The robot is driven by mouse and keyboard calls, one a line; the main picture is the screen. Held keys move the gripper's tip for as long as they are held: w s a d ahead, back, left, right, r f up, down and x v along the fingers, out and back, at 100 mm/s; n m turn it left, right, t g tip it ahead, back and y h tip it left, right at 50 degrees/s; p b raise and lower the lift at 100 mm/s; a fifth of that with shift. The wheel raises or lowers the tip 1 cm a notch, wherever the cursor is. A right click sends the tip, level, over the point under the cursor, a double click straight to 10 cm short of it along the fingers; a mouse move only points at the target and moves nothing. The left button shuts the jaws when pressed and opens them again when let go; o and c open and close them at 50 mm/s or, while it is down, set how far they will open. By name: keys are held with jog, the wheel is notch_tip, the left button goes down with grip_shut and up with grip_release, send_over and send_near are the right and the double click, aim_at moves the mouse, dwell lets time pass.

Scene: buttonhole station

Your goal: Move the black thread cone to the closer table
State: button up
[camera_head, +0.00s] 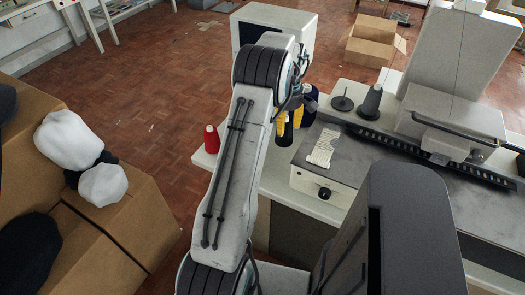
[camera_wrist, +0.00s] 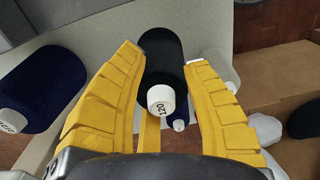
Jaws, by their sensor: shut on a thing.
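The black thread cone (camera_wrist: 162,58) has a white tip marked 120 and sits between the yellow fingers of my gripper (camera_wrist: 165,85) in the wrist view. My gripper is shut on it. In the head view my gripper (camera_head: 289,117) is at the white machine table (camera_head: 270,182), and the black cone (camera_head: 285,133) shows partly below the fingers, the rest hidden by them and my arm. I cannot tell whether the cone's base touches the tabletop.
A navy cone (camera_head: 310,108) stands close right of my gripper; a red cone (camera_head: 212,139) is left, near the table edge. A grey sewing machine (camera_head: 452,122) and a dark cone (camera_head: 371,102) are farther right. Cardboard boxes (camera_head: 90,255) with white bundles (camera_head: 68,140) are at left.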

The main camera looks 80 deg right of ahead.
jog(key=shift+s+f+p, duration=0.1)
jog(key=shift+f+p, duration=0.35)
jog(key=shift+f, duration=4.1)
jog(key=shift+f, duration=0.1)
jog(key=o, duration=1.2)
jog(key=shift+c, duration=0.2)
notch_tip(320, 180, up, 12)
jog(key=shift+d+b, duration=0.1)
jog(key=shift+b, duration=0.2)
